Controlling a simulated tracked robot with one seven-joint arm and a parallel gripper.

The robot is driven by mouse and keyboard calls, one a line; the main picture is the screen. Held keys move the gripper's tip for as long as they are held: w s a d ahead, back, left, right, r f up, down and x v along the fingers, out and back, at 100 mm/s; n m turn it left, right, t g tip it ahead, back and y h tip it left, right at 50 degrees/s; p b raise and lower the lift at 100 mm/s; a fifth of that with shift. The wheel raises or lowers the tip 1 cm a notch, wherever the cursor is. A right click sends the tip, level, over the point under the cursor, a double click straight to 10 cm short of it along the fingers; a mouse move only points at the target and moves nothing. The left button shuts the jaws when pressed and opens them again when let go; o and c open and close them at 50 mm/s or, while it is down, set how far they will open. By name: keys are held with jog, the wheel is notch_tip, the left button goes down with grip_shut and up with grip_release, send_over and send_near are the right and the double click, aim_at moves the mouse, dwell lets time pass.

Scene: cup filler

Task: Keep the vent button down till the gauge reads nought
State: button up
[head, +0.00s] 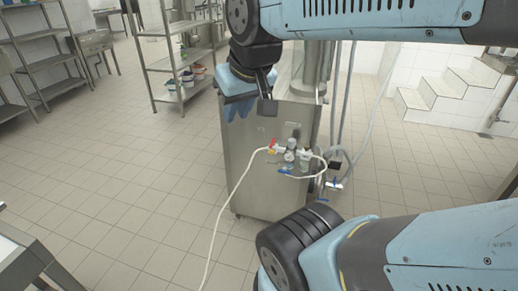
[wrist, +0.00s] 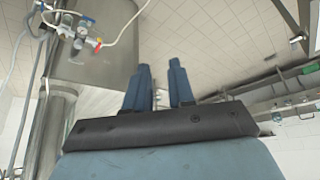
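A small valve and regulator assembly (head: 292,153) is on the front of a steel cabinet (head: 262,190) in the head view. It has a red handle, a blue handle and a small round gauge (head: 289,156); its reading is too small to make out. I cannot pick out the vent button. The assembly also shows at the upper left of the wrist view (wrist: 76,32). My gripper (head: 238,112) hangs above and left of the assembly in the head view, apart from it. In the wrist view its two blue fingers (wrist: 160,78) stand apart with nothing between them.
A white hose (head: 228,203) runs from the assembly down across the tiled floor. Steel shelves (head: 165,60) stand at the back left and white steps (head: 440,92) at the right. A steel table (head: 30,262) edges in at the lower left. Floor left of the cabinet is clear.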

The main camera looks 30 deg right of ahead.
grip_shut()
dwell(1.6)
